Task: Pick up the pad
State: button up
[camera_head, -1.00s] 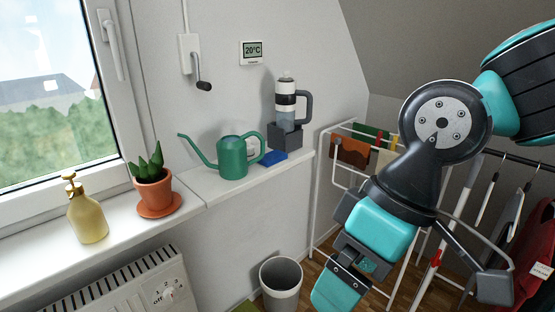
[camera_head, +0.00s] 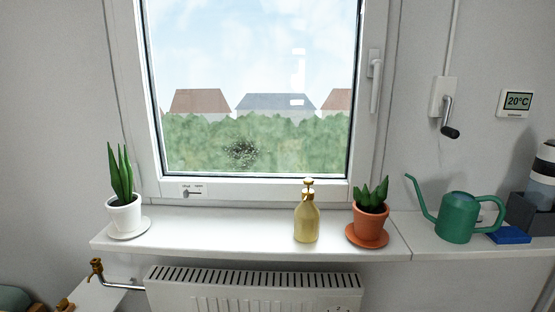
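A flat blue block (camera_head: 509,235), which may be the pad, lies on the right part of the windowsill. It is just right of the base of the green watering can (camera_head: 457,218), which partly covers it. The dark holder (camera_head: 528,213) with the bottle stands behind it at the right edge of the view. No other pad-like thing is clear to me. My gripper is out of view.
The white sill (camera_head: 270,231) also bears a soap dispenser (camera_head: 306,218), a plant in a terracotta pot (camera_head: 370,219) and a plant in a white pot (camera_head: 124,213). A radiator (camera_head: 250,288) is below. The sill between the white pot and dispenser is clear.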

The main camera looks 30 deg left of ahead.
aim_at(508, 236)
jog(key=z, duration=0.7)
jog(key=i, duration=1.2)
jog(key=u, duration=0.75)
jog(key=i, duration=0.3)
jog(key=u, duration=0.35)
